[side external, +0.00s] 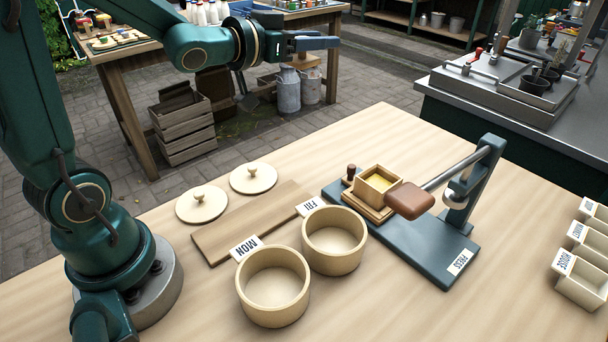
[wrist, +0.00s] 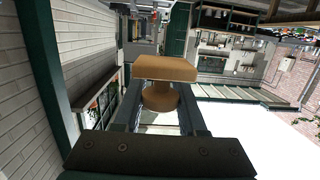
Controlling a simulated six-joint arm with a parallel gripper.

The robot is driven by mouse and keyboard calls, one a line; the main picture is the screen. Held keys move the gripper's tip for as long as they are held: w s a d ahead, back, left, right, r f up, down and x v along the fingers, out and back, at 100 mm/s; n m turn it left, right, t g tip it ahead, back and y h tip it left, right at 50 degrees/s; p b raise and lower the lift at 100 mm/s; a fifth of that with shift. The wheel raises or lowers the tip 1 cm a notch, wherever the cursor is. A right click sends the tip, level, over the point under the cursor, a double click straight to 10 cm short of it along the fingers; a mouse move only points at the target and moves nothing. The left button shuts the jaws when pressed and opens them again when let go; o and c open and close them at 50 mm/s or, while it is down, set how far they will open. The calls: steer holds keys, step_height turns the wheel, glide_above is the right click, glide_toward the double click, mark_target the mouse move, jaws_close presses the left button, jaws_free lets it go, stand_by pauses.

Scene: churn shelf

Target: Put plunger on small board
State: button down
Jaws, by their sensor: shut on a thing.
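My gripper (side external: 318,43) is raised high at the top of the side view, reaching level to the right, far from the table boards. In the wrist view my gripper (wrist: 166,115) is shut on the plunger (wrist: 165,70), a light wooden square block with a round knob between the fingers. The small board (side external: 228,236) appears to be the flat brown board lying bare on the table, behind the two round tubs.
Tubs (side external: 272,285) and (side external: 334,240) stand in front of the board, labelled MON and FRI. Two knobbed lids (side external: 202,204) lie behind it. Small boxes (side external: 582,285) line the right edge.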

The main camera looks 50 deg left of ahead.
steer(key=w+d+f, duration=0.1)
steer(key=d+f, duration=0.3)
steer(key=f, duration=0.3)
steer(key=shift+w+f+h, duration=0.25)
steer(key=shift+w+h, duration=0.05)
steer(key=shift+w, duration=0.05)
steer(key=shift+w+d+f, duration=0.55)
steer(key=shift+d+f, duration=1.2)
steer(key=shift+d, duration=0.1)
steer(key=shift+w+d+f, duration=0.5)
steer(key=shift+d+f, duration=1.3)
steer(key=shift+d, duration=0.1)
steer(key=shift+w+d+f, duration=0.55)
steer(key=shift+d+f, duration=1.2)
steer(key=shift+d, duration=0.1)
steer(key=shift+f, duration=0.1)
